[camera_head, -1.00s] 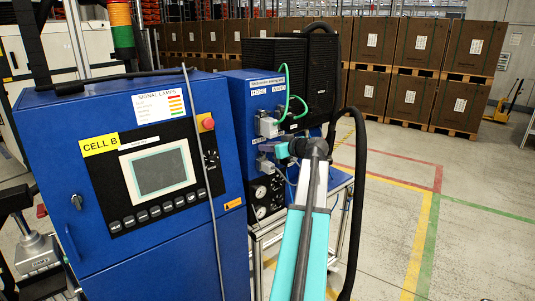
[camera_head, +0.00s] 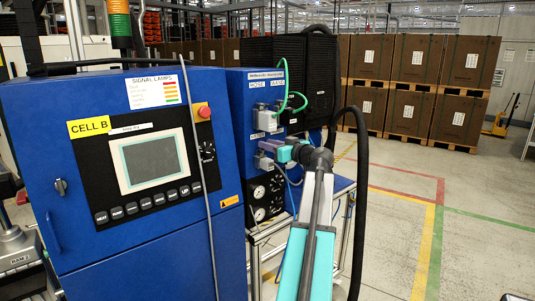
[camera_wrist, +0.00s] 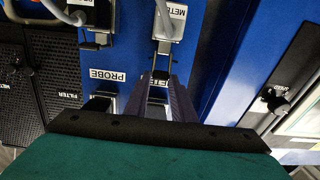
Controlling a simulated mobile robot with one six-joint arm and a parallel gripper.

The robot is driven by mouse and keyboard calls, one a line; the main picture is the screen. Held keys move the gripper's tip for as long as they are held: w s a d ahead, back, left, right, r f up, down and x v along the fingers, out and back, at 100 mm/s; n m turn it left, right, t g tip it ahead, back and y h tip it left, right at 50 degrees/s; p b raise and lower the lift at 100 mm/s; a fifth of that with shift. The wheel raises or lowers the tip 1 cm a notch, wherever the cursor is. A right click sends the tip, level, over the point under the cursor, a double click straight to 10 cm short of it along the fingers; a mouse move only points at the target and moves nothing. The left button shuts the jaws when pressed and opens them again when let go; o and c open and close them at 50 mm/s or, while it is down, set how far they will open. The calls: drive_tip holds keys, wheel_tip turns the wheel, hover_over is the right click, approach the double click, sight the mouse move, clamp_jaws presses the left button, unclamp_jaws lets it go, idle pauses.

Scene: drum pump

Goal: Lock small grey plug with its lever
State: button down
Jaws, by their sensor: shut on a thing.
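The small grey plug (camera_head: 264,162) appears to be the lower of two grey plugs on the blue panel in the head view. In the wrist view a grey plug (camera_wrist: 168,22) with a grey cable sits at the top centre. A dark thin lever (camera_wrist: 162,48) hangs at its near edge. My gripper (camera_wrist: 160,76) reaches toward it from below, its purple-grey fingers close together at the lever's end. It seems shut on the lever, but the tips partly hide the contact. In the head view my gripper (camera_head: 272,147) is at the panel between the two plugs.
A second plug (camera_wrist: 78,10) with its own lever (camera_wrist: 95,41) is close on the left in the wrist view. The upper plug (camera_head: 266,121) has a green hose near it. A control cabinet (camera_head: 150,220) stands left. A black hose (camera_head: 361,190) hangs right; open floor lies beyond.

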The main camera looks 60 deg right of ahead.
drive_tip(key=shift+s+a+f+t+h+b, duration=0.2)
drive_tip(key=shift+f+t+b, duration=0.4)
drive_tip(key=shift+b, duration=2.85)
drive_tip(key=shift+s+d+f+t+h+b, duration=0.25)
drive_tip(key=shift+t+b, duration=0.6)
drive_tip(key=shift+b, duration=2.65)
drive_tip(key=shift+s+a+f+t+h+b, duration=0.1)
drive_tip(key=shift+a+f+t+h+b, duration=0.4)
drive_tip(key=shift+b, duration=2.95)
drive_tip(key=t+b, duration=0.1)
drive_tip(key=b, duration=0.5)
drive_tip(key=f+t+b, duration=0.1)
drive_tip(key=t+b, duration=0.1)
drive_tip(key=b, duration=0.5)
drive_tip(key=shift+s+d+f, duration=0.1)
drive_tip(key=shift+d+f, duration=0.05)
drive_tip(key=shift+f, duration=0.1)
drive_tip(key=shift+t+h+b, duration=0.25)
drive_tip(key=shift+t+b, duration=0.1)
drive_tip(key=shift+b, duration=1)
drive_tip(key=c, duration=1.6)
unclamp_jaws()
drive_tip(key=shift+o, duration=0.2)
drive_tip(key=shift+s, duration=0.15)
